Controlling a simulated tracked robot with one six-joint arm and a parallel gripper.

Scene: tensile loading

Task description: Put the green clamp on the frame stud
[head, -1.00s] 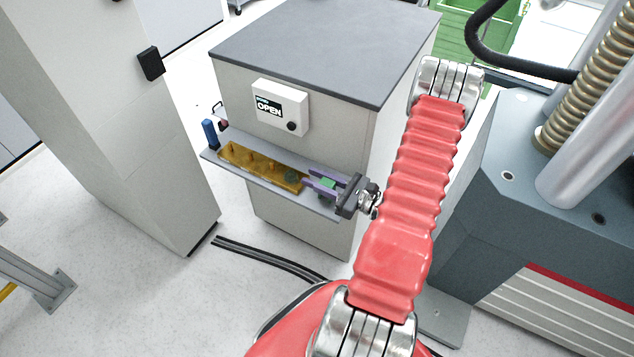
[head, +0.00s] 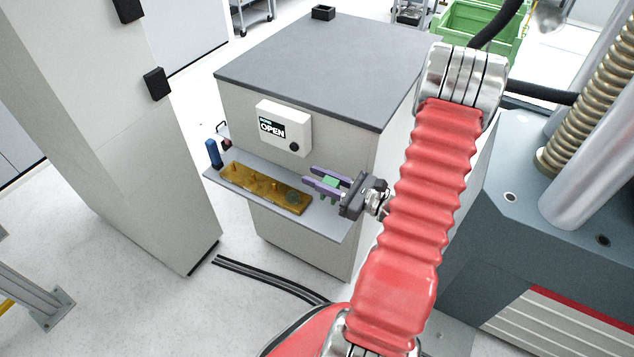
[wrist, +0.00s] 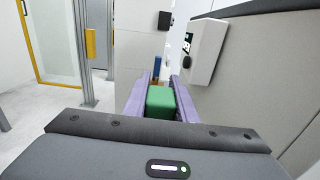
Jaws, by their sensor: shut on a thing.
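My gripper (head: 309,177), with purple fingers, is shut on the green clamp (head: 330,182). It holds the clamp above the right end of the shelf, clear of the brown-gold plate (head: 245,184). In the wrist view the clamp (wrist: 160,101) sits between the two fingers as a green block; its underside is hidden. The plate lies on the shelf with several short pegs on it and a dull green round patch (head: 293,197) at its right end. I cannot pick out the frame stud with certainty in either view.
The grey shelf (head: 328,224) juts from a cabinet (head: 300,65) with an OPEN display box (head: 284,128). A blue cylinder (head: 213,152) stands at the shelf's left end. A large grey machine (head: 545,225) stands at the right. Black cables (head: 270,275) lie on the floor.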

